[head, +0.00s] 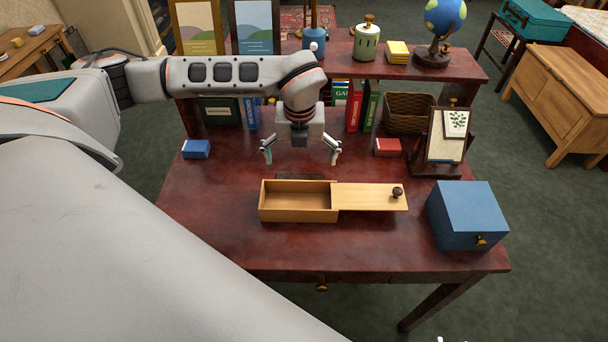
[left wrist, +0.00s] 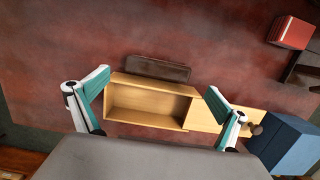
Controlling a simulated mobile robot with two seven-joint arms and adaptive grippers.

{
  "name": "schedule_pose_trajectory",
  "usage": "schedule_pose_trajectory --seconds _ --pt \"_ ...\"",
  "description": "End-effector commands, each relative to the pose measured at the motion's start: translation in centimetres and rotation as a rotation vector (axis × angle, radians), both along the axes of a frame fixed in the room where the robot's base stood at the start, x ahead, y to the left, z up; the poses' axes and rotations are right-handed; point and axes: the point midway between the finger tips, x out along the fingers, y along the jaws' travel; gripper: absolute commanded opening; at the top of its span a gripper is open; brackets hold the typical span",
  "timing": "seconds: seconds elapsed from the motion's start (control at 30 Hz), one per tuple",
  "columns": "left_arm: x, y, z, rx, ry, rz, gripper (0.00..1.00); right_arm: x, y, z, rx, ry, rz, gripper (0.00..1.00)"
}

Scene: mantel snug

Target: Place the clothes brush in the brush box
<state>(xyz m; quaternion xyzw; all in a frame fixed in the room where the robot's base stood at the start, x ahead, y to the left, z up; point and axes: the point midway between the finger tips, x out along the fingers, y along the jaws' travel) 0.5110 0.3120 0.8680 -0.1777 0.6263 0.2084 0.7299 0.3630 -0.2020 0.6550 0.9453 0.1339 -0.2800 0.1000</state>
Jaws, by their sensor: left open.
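The brush box is a light wooden box (head: 298,216) on the red-brown desk, with its compartment open and empty. Its sliding lid (head: 368,196), with a dark knob, extends to the right. The box also shows in the left wrist view (left wrist: 150,121). A dark brown, oblong piece, apparently the clothes brush, lies flat just behind the box; it is clearest in the left wrist view (left wrist: 157,69) and partly shaded in the head view (head: 299,173). My left gripper (head: 300,155) is open and empty, pointing down above and behind the brush. My right gripper does not show.
A blue box (head: 467,215) stands right of the lid. A small red box (head: 388,147) and a picture stand (head: 442,145) are at the back right, a small blue box (head: 196,149) at the back left. Books and a basket (head: 408,114) line the back. The desk's front left is clear.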

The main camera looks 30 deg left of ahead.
Motion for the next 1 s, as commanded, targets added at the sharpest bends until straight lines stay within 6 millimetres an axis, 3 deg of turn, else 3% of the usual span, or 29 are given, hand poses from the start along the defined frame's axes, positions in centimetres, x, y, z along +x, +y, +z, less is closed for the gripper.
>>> schedule_pose_trajectory --seconds 0.17,0.43,0.77,0.9,1.0 --pt "0.0 0.1 -1.9 -0.001 0.004 -0.001 1.0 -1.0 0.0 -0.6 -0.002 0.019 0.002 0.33" --pt "0.1 0.3 -5.6 -0.003 0.003 -0.002 1.0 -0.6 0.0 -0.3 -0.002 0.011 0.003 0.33" --pt "0.3 0.4 -6.2 -0.003 0.0 -0.003 1.0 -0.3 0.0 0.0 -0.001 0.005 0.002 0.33" --pt "0.3 0.4 -6.2 -0.002 0.001 -0.003 0.71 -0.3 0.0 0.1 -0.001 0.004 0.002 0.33" --pt "0.3 0.4 -6.2 -0.003 0.0 -0.002 0.68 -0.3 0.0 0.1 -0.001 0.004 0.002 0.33"
